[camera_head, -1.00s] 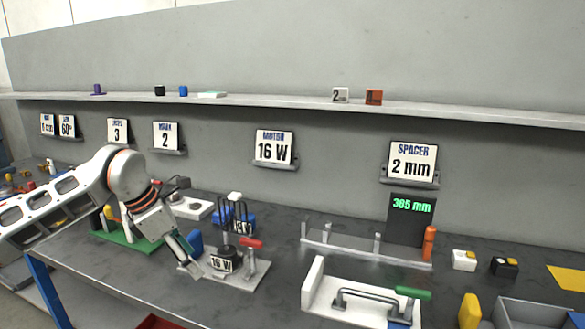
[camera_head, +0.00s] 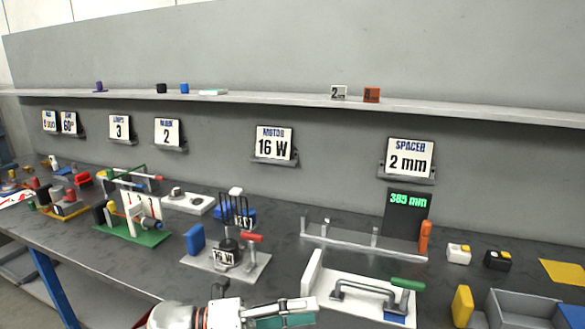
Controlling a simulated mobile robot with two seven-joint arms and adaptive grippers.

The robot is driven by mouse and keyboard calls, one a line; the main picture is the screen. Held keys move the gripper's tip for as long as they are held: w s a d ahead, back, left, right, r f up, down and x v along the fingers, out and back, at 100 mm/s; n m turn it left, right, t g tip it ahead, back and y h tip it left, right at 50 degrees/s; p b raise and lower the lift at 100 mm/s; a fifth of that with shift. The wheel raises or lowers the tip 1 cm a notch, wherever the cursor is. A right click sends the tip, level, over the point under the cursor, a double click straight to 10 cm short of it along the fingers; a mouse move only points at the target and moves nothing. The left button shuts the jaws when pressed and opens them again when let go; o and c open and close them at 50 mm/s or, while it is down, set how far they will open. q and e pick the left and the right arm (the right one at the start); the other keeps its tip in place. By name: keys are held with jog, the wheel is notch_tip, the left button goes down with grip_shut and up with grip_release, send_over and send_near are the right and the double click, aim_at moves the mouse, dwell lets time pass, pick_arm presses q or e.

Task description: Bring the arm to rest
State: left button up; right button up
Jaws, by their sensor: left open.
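My left arm shows low in the head view, at the bottom edge left of centre. Its left gripper (camera_head: 306,312) points to the right, open, with nothing seen between its fingers; its lower part is cut off by the picture edge. My right gripper is not in view.
The bench (camera_head: 110,259) holds a green-based stand (camera_head: 152,237), a rail with a 385 mm display (camera_head: 408,201), a yellow block (camera_head: 462,305) and a grey bin (camera_head: 520,301). A shelf (camera_head: 270,100) runs along the back wall. The bench front left of the gripper is bare.

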pick_arm(q)
jog(key=a+f+n+t+y, duration=0.45)
jog(key=f+n+t, duration=0.2)
jog(key=n, duration=0.55)
jog(key=a+f+n+t+y, duration=0.5)
jog(key=n+t, duration=0.3)
jog(key=n, duration=0.4)
jog(key=s+a+f+n+g+y, duration=0.3)
jog(key=s+a+f+n, duration=0.2)
jog(key=s+f, duration=0.3)
jog(key=s+a+f+n+g+y+p, duration=0.1)
jog(key=s+a+f+n+g+y, duration=0.2)
jog(key=s+a+f+n, duration=0.3)
jog(key=s+a+f, duration=0.1)
jog(key=s+f, duration=0.2)
jog(key=f, duration=0.4)
jog(key=shift+a+n, duration=0.3)
